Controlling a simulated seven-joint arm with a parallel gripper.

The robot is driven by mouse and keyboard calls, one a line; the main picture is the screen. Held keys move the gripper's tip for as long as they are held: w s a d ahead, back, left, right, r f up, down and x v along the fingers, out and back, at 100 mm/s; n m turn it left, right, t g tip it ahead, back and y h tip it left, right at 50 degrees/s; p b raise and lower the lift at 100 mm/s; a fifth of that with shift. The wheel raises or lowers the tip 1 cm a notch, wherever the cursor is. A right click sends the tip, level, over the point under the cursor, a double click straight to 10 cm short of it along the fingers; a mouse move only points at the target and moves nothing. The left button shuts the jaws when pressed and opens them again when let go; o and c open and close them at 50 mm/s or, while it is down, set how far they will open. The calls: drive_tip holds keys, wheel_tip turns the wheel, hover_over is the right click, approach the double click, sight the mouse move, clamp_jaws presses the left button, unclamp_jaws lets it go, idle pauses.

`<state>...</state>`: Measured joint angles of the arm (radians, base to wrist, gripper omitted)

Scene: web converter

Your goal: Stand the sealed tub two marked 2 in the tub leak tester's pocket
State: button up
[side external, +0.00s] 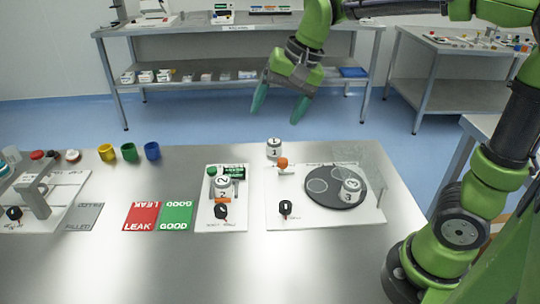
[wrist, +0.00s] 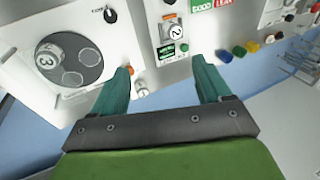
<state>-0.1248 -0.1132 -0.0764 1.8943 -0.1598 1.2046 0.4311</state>
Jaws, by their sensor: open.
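Tub two (side external: 221,187), white and marked 2, is at a small white panel (side external: 207,222) with a green display and a black knob; it also shows in the wrist view (wrist: 176,32). An orange part is beside it. I cannot tell whether tub two sits in a pocket, and the panel's lettering is too small to read. My gripper (side external: 281,103) is open and empty, raised well above the table's back edge. In the wrist view its fingers (wrist: 161,66) point towards the panels, apart from tub two.
Tub three (side external: 351,188) stands on a dark disc (side external: 319,197) on the right panel. Tub one (side external: 274,149) stands near the back edge, close to an orange knob (side external: 282,162). Red LEAK (side external: 141,217) and green GOOD (side external: 176,216) mats lie left. Coloured cups (side external: 129,152) stand behind.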

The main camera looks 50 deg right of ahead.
drive_tip(key=s+f+n+t, duration=0.1)
drive_tip(key=s+n, duration=0.1)
drive_tip(key=s, duration=0.4)
drive_tip(key=s+d+f+n+t, duration=0.1)
drive_tip(key=s+f+n+t, duration=0.1)
drive_tip(key=s, duration=0.5)
drive_tip(key=shift+d+n, duration=0.15)
drive_tip(key=shift+n, duration=0.35)
drive_tip(key=shift+r, duration=0.1)
